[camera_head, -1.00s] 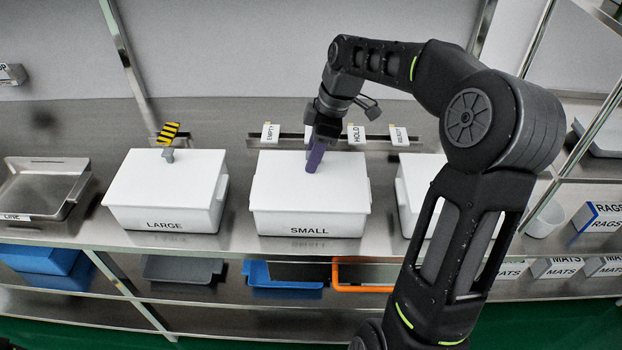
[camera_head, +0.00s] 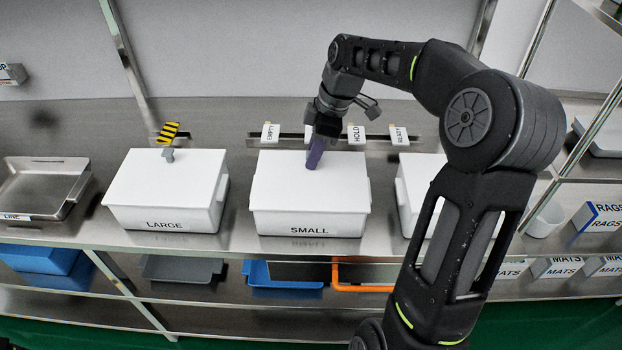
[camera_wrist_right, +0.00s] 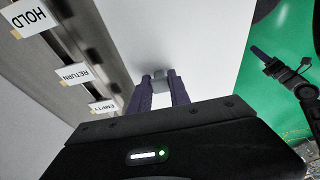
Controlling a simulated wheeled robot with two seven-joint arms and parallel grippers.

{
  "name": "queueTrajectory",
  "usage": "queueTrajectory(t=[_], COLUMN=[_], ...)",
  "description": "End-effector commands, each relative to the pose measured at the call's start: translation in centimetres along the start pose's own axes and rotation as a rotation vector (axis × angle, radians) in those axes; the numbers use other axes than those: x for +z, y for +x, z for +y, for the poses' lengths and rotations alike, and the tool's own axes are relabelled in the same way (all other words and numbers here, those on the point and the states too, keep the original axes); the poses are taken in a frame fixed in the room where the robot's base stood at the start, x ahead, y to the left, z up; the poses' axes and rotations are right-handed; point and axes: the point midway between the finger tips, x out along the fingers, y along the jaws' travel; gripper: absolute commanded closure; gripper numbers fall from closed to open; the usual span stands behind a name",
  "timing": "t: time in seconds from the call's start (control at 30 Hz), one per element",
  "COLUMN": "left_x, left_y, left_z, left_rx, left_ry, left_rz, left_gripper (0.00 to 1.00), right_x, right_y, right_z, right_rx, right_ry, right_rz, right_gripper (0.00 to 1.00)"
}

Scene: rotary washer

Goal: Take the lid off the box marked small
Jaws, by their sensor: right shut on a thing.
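The white box marked SMALL (camera_head: 308,223) stands on the steel shelf in the middle of the head view. Its flat white lid (camera_head: 275,195) lies on top, with no clear gap to the box. The fingers hide the knob in the head view. A dark arm end with a purple finger (camera_wrist_right: 261,53), apparently my left gripper, shows at the wrist view's right edge; its opening is unclear.
A white box marked LARGE (camera_head: 165,224) with a grey knob stands to the left. Another white box (camera_head: 408,200) stands to the right, partly behind my right arm. A rail with label cards (camera_head: 270,133) runs behind. A steel tray (camera_head: 35,185) sits at far left.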

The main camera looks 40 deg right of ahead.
Motion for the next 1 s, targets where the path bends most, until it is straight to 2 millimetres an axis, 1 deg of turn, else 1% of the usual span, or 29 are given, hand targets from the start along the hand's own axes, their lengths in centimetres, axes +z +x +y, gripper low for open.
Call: queueTrajectory(t=[0.23, 0.37, 0.47, 0.7, 0.8, 0.9, 1.0], left_x=[0.0, 0.0, -0.1, -0.1, -0.1, -0.1, -0.1], left_y=[0.0, 0.2, 0.4, 0.8, 0.8, 0.8, 0.8], left_z=[0.0, -0.1, -0.1, -0.2, -0.2, -0.2, -0.2], left_rx=[0.000, 0.000, 0.001, 0.003, 0.003, 0.003, 0.003], left_ry=[0.000, 0.000, 0.001, 0.002, 0.002, 0.002, 0.002], left_rz=[0.000, 0.000, 0.001, 0.002, 0.003, 0.003, 0.003], left_gripper=[0.64, 0.64, 0.64, 0.64, 0.64, 0.64, 0.64], right_x=[-0.1, -0.3, -0.7, -2.0, -2.4, -2.7, -2.7], right_y=[-0.2, -1.1, -2.5, -7.0, -8.6, -9.4, -9.7], right_z=[0.0, 0.1, 0.1, 0.1, 0.1, 0.0, 0.0], right_rx=[0.001, 0.004, 0.005, 0.005, 0.003, 0.002, 0.001], right_ry=[0.000, -0.001, -0.001, -0.002, -0.001, -0.001, 0.000], right_rz=[0.000, 0.001, 0.001, 0.002, 0.001, 0.001, 0.000], right_gripper=[1.00, 1.00, 1.00, 1.00, 1.00, 1.00, 1.00])
